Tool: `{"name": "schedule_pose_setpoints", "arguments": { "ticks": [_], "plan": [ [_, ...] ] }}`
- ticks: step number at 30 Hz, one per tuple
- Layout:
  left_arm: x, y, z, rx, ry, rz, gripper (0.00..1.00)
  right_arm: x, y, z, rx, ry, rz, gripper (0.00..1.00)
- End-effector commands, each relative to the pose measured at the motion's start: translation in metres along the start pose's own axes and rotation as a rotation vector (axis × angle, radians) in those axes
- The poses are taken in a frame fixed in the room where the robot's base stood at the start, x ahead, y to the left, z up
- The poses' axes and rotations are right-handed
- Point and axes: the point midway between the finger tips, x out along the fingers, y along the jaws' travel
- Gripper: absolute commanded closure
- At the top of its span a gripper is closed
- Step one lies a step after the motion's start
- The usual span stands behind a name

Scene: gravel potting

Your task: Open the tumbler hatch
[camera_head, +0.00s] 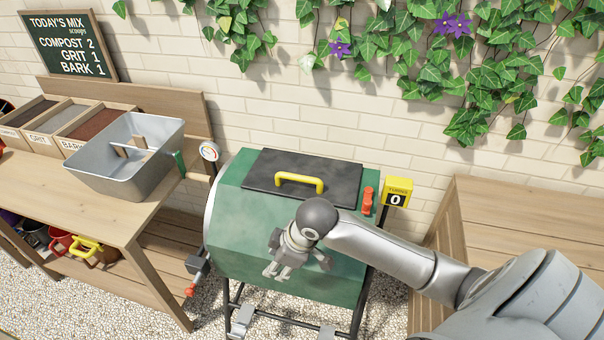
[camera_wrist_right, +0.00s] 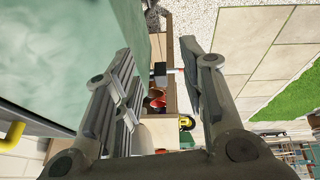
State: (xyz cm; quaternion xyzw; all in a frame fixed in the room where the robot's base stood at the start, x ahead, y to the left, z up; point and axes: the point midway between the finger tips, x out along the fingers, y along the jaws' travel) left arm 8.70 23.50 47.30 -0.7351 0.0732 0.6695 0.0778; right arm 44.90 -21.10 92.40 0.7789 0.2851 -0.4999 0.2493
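The green tumbler (camera_head: 235,215) stands on a dark frame against the wall. Its dark hatch (camera_head: 258,176) lies flat on top and looks shut. The yellow hatch handle (camera_head: 299,181) arches up from it; part of the handle also shows at the left edge in the right wrist view (camera_wrist_right: 12,135). A red latch (camera_head: 368,200) stands at the hatch's right end. My right gripper (camera_head: 276,271) is in front of the tumbler's front face, below the handle and apart from it. In the right wrist view its fingers (camera_wrist_right: 157,62) are spread and empty. My left gripper is not in view.
A wooden bench at left holds a grey metal tub (camera_head: 125,170) and labelled bins. A gauge (camera_head: 209,151) stands beside the tumbler. A yellow turns counter (camera_head: 397,192) reading 0 stands at its right. A wooden bench (camera_head: 520,215) is further right.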

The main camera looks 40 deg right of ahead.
Motion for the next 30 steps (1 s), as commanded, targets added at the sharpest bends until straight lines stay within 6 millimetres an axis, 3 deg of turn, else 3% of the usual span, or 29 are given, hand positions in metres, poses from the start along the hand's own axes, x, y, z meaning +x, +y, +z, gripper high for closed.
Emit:
{"name": "schedule_pose_setpoints", "arguments": {
  "ticks": [1, 5, 9, 12, 15, 18, 22, 30],
  "plan": [
    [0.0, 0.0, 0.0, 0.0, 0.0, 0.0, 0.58, -0.01, 0.027, -0.005, -0.03, -0.01, 0.019, 0.62],
    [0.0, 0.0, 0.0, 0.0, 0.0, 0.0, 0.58, -0.036, 0.085, -0.012, -0.066, -0.033, 0.036, 0.62],
    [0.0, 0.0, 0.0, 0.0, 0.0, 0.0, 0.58, -0.077, 0.148, -0.014, -0.051, -0.04, 0.064, 0.62],
    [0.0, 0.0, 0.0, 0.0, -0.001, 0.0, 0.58, -0.109, 0.184, -0.013, -0.022, -0.032, 0.082, 0.62],
    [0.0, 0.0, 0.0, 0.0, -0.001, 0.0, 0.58, -0.133, 0.208, -0.011, 0.006, -0.02, 0.096, 0.62],
    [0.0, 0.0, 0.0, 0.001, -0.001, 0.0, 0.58, -0.147, 0.22, -0.01, 0.023, -0.01, 0.101, 0.62],
    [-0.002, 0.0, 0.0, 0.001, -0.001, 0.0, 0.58, -0.148, 0.225, -0.01, 0.031, -0.004, 0.101, 0.62],
    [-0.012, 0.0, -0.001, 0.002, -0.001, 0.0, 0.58, -0.105, 0.229, -0.01, 0.031, -0.005, 0.098, 0.62]
  ]
}}
